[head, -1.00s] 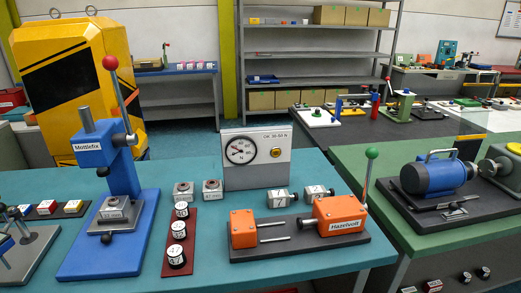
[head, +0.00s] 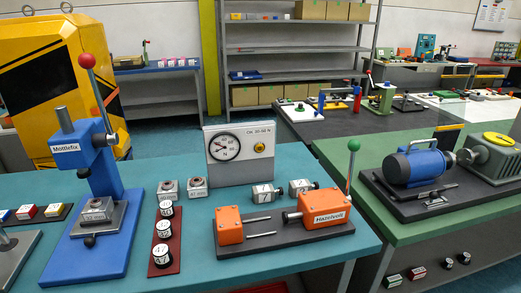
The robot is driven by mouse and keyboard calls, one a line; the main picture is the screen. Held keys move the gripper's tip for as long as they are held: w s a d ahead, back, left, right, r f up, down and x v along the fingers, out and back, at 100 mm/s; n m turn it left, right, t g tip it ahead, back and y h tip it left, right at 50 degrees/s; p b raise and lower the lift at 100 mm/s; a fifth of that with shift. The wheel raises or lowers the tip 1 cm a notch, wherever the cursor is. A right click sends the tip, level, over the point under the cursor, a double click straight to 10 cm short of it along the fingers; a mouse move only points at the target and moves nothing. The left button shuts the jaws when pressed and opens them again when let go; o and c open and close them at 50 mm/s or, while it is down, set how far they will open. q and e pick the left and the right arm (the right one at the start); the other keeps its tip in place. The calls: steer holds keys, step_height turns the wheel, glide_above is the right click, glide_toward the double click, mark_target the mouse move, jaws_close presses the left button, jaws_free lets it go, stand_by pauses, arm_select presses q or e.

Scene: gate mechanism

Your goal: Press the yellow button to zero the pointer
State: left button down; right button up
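A light grey gauge box (head: 222,177) stands upright at the back of the teal table. It has a round white dial with a dark rim (head: 224,147) and a dark pointer, too small to read exactly. To the right of the dial, on the same front face, is a small round yellow button (head: 260,147). Nothing covers the button or dial. Neither of my grippers is in view.
In front of the gauge stand grey blocks and an orange Hazelvolt fixture (head: 322,210) with a green-knobbed lever. A tall blue Mottlefix press (head: 109,250) stands to the left. A dark red strip (head: 172,240) carries white-topped cylinders. A green table (head: 400,229) adjoins at right.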

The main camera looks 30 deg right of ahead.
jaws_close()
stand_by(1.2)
